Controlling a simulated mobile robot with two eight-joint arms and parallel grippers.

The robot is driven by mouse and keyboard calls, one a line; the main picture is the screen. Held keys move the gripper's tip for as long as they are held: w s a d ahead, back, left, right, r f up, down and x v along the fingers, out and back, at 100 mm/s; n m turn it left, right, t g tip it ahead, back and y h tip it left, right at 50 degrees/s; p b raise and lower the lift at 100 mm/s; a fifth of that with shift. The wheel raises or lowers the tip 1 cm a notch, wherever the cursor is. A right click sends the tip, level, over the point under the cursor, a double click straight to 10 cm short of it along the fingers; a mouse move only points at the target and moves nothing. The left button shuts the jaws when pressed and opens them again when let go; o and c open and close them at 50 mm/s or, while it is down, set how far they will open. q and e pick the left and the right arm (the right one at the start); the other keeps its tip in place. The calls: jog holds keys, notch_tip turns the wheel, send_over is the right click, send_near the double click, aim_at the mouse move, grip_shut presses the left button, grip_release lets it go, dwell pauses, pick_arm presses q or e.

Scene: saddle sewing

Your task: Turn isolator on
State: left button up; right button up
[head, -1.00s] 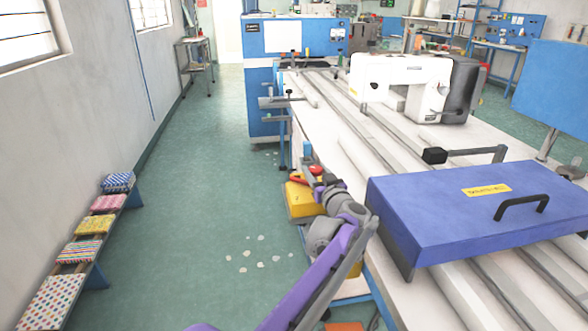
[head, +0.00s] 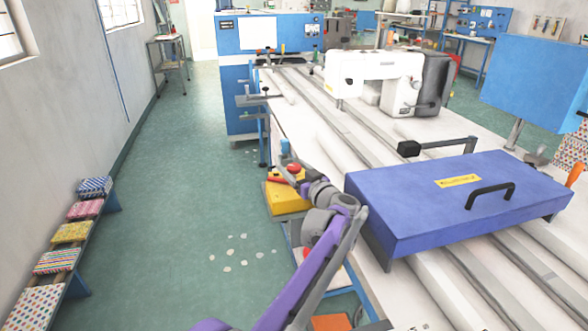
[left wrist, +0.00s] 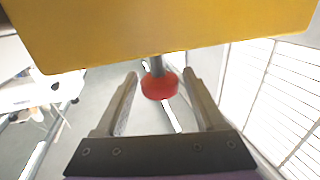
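The isolator appears to be a yellow box (head: 287,199) with a red part on top, low at the left edge of the long table. In the left wrist view, the yellow box (left wrist: 165,30) fills the top and a red round knob (left wrist: 160,87) on a grey stem sticks out from it. My left gripper (left wrist: 160,75) is open, with one finger on each side of the knob and gaps visible between. In the head view my left gripper (head: 303,175) is small and partly merged with the red part. My right gripper is not in view.
A long white table (head: 330,150) bears rails, a blue-purple cover (head: 430,210) with a black handle, and a white sewing machine (head: 370,75). A blue cabinet (head: 235,95) stands behind. The green floor to the left is mostly clear, with a bench of patterned cushions (head: 72,231) by the wall.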

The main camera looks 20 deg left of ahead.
pick_arm(q)
jog(key=shift+o, duration=0.4)
notch_tip(320, 180, up, 10)
jog(key=p, duration=0.2)
jog(key=shift+p, duration=0.35)
jog(key=shift+c, duration=0.2)
